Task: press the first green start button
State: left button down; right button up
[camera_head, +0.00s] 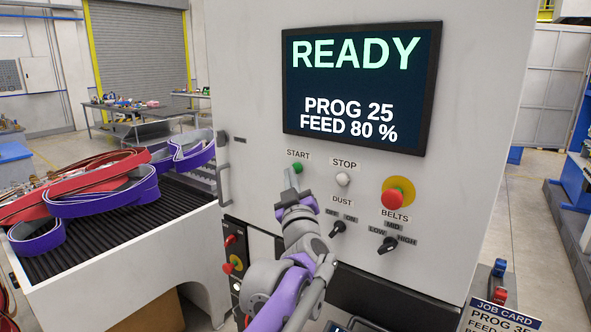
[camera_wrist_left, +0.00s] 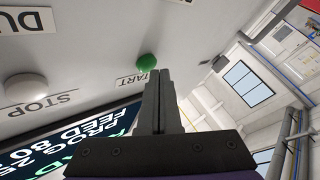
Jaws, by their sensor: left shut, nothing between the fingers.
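The green start button (camera_head: 298,168) sits under the START label on the machine's white front panel in the head view. It also shows in the left wrist view (camera_wrist_left: 147,62), just beyond my fingertips. My left gripper (camera_head: 290,180) is shut and empty, its tips pointing at the panel right by the green button. In the left wrist view the shut fingers (camera_wrist_left: 153,78) end at the button's lower edge; I cannot tell whether they touch it. My right gripper is not in view.
The white stop button (camera_head: 343,179) is just right of the start button. A red emergency button (camera_head: 391,199) on yellow and two black knobs (camera_head: 338,228) are nearby. The screen (camera_head: 361,86) reads READY, PROG 25, FEED 80 %. Purple and red belts (camera_head: 85,205) lie at left.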

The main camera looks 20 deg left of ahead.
pick_arm(q)
jog(key=shift+w+d, duration=0.15)
jog(key=shift+w, duration=0.35)
dwell(0.4)
jog(key=shift+s, duration=0.1)
jog(key=shift+s+a, duration=0.25)
jog(key=shift+s, duration=0.5)
jog(key=s, duration=0.2)
jog(key=s+a, duration=0.1)
jog(key=s, duration=0.1)
jog(key=shift+s+a, duration=0.2)
jog(key=shift+s, duration=0.2)
dwell(0.6)
